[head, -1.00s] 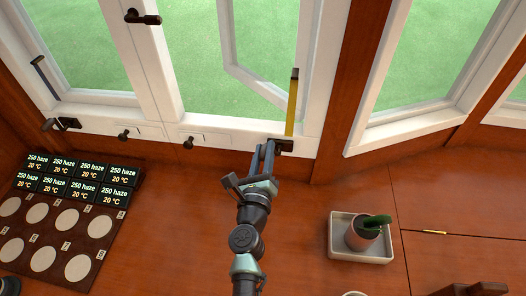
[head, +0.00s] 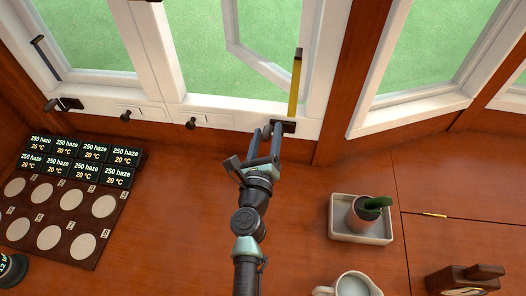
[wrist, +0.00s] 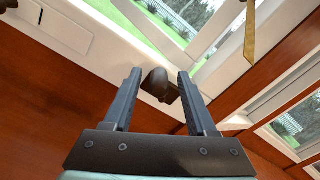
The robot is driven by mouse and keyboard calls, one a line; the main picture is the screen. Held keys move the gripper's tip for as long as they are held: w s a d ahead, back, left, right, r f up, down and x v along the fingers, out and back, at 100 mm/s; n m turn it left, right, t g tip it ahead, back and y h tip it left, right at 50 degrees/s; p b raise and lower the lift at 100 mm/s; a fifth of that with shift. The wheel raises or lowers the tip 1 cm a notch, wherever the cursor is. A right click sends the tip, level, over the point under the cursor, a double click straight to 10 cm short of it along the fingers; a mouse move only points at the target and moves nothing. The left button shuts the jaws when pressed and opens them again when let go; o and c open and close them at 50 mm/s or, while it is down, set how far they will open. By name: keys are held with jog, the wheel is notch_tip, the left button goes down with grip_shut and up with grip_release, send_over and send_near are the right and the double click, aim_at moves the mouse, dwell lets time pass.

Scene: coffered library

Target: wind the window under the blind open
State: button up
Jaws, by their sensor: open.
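A white casement (head: 262,65) stands swung outward in the head view, apart from its frame. A dark winder mount (head: 286,127) sits on the sill below it. My gripper (head: 267,131) is at this mount, with its fingers apart. In the wrist view, a dark rounded knob (wrist: 155,82) shows between the open fingers of my gripper (wrist: 160,73); I cannot tell whether either finger touches it. A yellow bar with a dark tip (head: 296,85) stands beside the window's right post. No blind is in view.
Another winder (head: 65,104) and dark knobs (head: 191,123) line the sill to the left. A label board with pale discs (head: 75,200) lies at left. A potted cactus (head: 365,212) in a tray (head: 360,237), a white jug (head: 352,286) and a wooden object (head: 467,280) stand at right.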

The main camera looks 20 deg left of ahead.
jog(key=s+d, duration=0.2)
jog(key=s, duration=1)
jog(key=shift+d, duration=0.2)
jog(key=w+r+n+t+y, duration=0.2)
jog(key=r+n, duration=0.7)
jog(key=r, duration=0.7)
jog(key=w+r+n+t+y, duration=0.3)
jog(key=r+n, duration=0.5)
jog(key=r, duration=0.8)
jog(key=s+d+r+n+t+h+p, duration=0.1)
jog(key=s+d+r+n+t+h, duration=0.15)
jog(key=s+d+r+n, duration=0.4)
jog(key=s+d+r+n+t+h, duration=0.1)
jog(key=d+r+h, duration=0.2)
jog(key=r, duration=0.7)
jog(key=s+d+r+n+t+h+p, duration=0.1)
jog(key=s+d+r+n+h, duration=0.25)
jog(key=r, duration=0.55)
notch_tip(320, 180, up, 23)
jog(key=p, duration=2.3)
jog(key=shift+w+y+p, duration=0.15)
jog(key=shift+y+p, duration=0.15)
jog(key=shift+d+f, duration=0.1)
jog(key=shift+f, duration=0.05)
